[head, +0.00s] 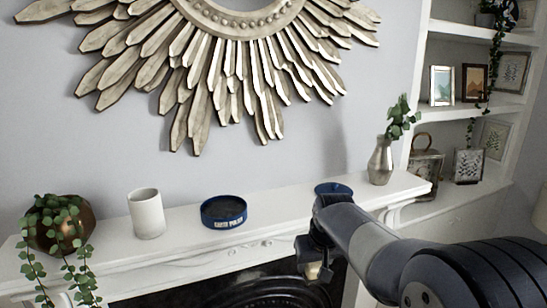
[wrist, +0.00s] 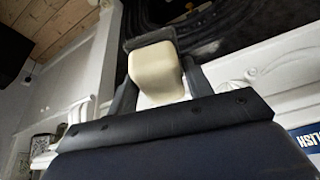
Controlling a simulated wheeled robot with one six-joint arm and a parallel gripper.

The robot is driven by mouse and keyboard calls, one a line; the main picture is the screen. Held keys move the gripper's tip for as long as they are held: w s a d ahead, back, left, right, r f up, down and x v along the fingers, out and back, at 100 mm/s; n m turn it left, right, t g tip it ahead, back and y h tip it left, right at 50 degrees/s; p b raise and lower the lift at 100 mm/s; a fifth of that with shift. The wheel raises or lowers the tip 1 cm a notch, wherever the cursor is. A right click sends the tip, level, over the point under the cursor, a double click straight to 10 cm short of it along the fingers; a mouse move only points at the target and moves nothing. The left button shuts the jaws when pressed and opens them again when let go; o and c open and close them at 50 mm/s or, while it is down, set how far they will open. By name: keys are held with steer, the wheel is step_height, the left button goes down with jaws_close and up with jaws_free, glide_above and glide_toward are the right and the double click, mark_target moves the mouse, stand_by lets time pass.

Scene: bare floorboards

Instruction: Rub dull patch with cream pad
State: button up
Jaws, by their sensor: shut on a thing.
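My gripper (head: 318,262) is shut on the cream pad (head: 313,271). It hangs in front of the mantel, near the dark fireplace opening (head: 265,291). In the wrist view the cream pad (wrist: 157,72) is a pale block between the fingers of my gripper (wrist: 160,85), with the dark fireplace metal (wrist: 220,22) beyond it. I cannot tell whether the pad touches that metal. I cannot make out a distinct dull patch in either view. An open blue tin (head: 224,212) with dark contents stands on the mantel; its label ends in "POLISH".
The white mantel shelf (head: 180,226) also holds a trailing plant in a copper pot (head: 62,232), a white cup (head: 146,213), a blue lid-like disc (head: 333,188) partly behind my arm, and a silver vase (head: 381,161). A sunburst frame (head: 200,65) hangs above; shelves (head: 482,112) stand right.

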steer(key=s+d+f+m, duration=0.1)
steer(key=s+d+f, duration=0.1)
steer(key=f, duration=0.9)
steer(key=s+d+f+m, duration=0.1)
steer(key=s+d+f, duration=0.2)
steer(key=f, duration=0.9)
steer(key=shift+s+d+f+h, duration=0.3)
steer(key=shift+s+h, duration=0.1)
steer(key=shift+s, duration=0.3)
